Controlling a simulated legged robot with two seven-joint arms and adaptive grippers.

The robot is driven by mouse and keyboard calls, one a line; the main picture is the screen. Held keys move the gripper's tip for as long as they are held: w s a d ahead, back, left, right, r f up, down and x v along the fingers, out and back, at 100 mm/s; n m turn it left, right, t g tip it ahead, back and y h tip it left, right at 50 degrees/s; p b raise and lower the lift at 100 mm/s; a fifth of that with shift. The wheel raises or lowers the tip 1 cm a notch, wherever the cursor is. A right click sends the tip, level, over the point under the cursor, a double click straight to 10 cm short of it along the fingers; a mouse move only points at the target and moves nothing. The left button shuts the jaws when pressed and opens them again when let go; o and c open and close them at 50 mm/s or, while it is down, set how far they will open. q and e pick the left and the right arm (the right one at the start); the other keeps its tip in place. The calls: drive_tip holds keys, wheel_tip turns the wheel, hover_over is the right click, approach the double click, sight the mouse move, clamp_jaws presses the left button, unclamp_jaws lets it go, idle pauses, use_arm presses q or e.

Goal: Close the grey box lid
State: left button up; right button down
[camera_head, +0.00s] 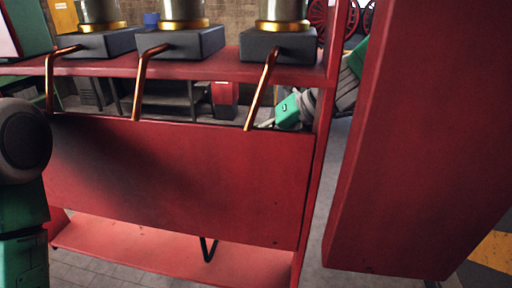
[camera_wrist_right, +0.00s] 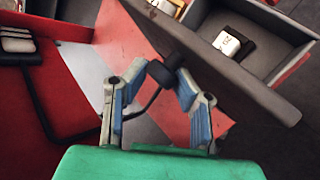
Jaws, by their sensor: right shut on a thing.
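In the right wrist view, an open grey box (camera_wrist_right: 272,44) at the upper right looks like a drawer, with a dark grey front panel (camera_wrist_right: 245,88). I cannot tell a separate lid. A dark round knob (camera_wrist_right: 168,66) sticks out from this panel. My right gripper (camera_wrist_right: 168,80), with blue fingers, is shut on the knob. In the head view, my teal right gripper (camera_head: 288,110) shows partly behind the red frame, its fingertips mostly hidden. Only my left arm shows at the left edge; its gripper is out of view.
A red shelf frame (camera_head: 180,180) fills the head view, with grey blocks (camera_head: 180,42) and copper pipes on top. A large red panel (camera_head: 420,150) stands at right. A white-topped item (camera_wrist_right: 227,43) lies inside the grey box. A black bent rod (camera_wrist_right: 45,110) is at left.

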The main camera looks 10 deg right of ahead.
drive_tip(key=shift+w+d+r, duration=0.25)
drive_tip(key=shift+w+r, duration=0.15)
drive_tip(key=shift+w, duration=0.1)
drive_tip(key=c, duration=1.3)
unclamp_jaws()
drive_tip(key=shift+s+d+f, duration=0.15)
drive_tip(key=shift+s+d, duration=0.05)
drive_tip(key=shift+d, duration=0.05)
drive_tip(key=v, duration=1.2)
drive_tip(key=shift+d+f, duration=0.15)
drive_tip(key=shift+d, duration=0.1)
drive_tip(key=shift+a, duration=0.3)
